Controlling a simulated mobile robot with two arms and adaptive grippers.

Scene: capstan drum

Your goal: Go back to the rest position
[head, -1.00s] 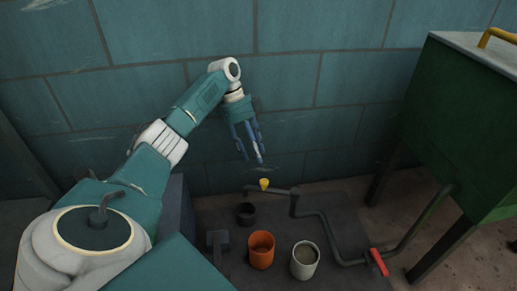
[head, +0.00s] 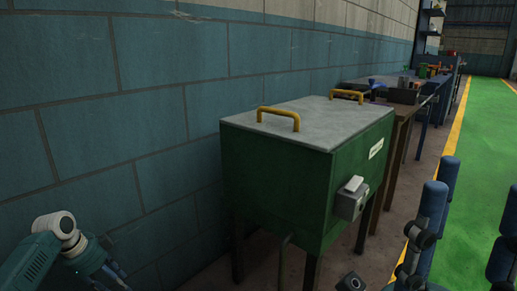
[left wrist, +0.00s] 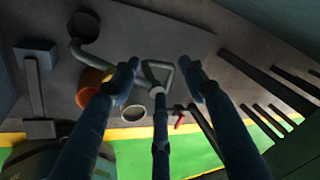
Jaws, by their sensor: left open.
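My left arm shows at the lower left of the head view, with its gripper (head: 103,268) low against the wall and partly cut off by the frame. In the left wrist view its blue fingers (left wrist: 160,78) are spread apart with nothing between them. Beyond them are a bent grey pipe (left wrist: 104,53), an orange cup (left wrist: 90,87) and a pale cup (left wrist: 132,114) on a dark mat. My right gripper (head: 470,198) stands at the lower right of the head view, its blue fingers pointing up, apart and empty.
A green cabinet (head: 275,190) on legs, with a grey lid and yellow handles, stands against the blue block wall (head: 150,90). Behind it is a workbench (head: 405,108) with clutter. A green floor lane (head: 480,135) with a yellow edge is clear at right.

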